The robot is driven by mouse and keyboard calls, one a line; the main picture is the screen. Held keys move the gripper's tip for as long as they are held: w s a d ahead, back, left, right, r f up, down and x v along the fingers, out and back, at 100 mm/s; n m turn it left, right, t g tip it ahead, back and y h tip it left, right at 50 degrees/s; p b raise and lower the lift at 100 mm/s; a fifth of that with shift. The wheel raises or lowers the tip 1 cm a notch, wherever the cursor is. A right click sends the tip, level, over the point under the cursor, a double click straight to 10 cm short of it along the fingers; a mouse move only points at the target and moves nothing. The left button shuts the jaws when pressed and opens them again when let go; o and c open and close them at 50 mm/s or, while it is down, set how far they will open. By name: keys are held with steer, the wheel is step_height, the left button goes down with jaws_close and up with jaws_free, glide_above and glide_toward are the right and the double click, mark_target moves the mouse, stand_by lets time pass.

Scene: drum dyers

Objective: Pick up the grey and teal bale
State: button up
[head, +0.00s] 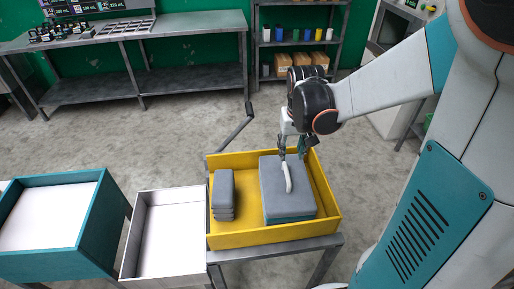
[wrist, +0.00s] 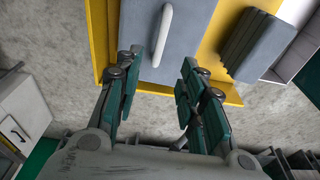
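The grey and teal bale (head: 276,179) is a large flat-topped grey block with a teal lower edge. It lies in the right part of a yellow tray, and a white handle (head: 289,178) runs along its top. My gripper (head: 292,154) points down over the bale's far edge, by the far end of the handle. In the wrist view the bale (wrist: 190,32) and its handle (wrist: 163,36) are ahead of my gripper (wrist: 159,63). Its two dark green fingers are spread apart with nothing between them. Their exact height over the bale is hard to tell.
The yellow tray (head: 273,237) stands on a grey metal table and also holds a stack of smaller grey pieces (head: 223,192) left of the bale. A white tray (head: 166,236) and a teal box (head: 88,254) stand further left. A workbench (head: 190,38) and shelving are behind.

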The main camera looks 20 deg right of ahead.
mark_target(287, 172)
steer(key=f, duration=0.2)
steer(key=f+b, duration=0.1)
steer(key=f, duration=0.2)
steer(key=w+f+b, duration=0.1)
steer(key=f, duration=0.2)
steer(key=shift+d+f, duration=0.15)
steer(key=shift+d, duration=0.1)
steer(key=shift+w+f+b, duration=0.15)
steer(key=shift+f+b, duration=0.5)
steer(key=shift+f, duration=0.65)
steer(key=shift+w+f+b, duration=0.15)
steer(key=shift+f+b, duration=0.45)
steer(key=shift+f, duration=0.65)
steer(key=shift+f+b, duration=0.25)
steer(key=shift+b, duration=0.1)
jaws_close()
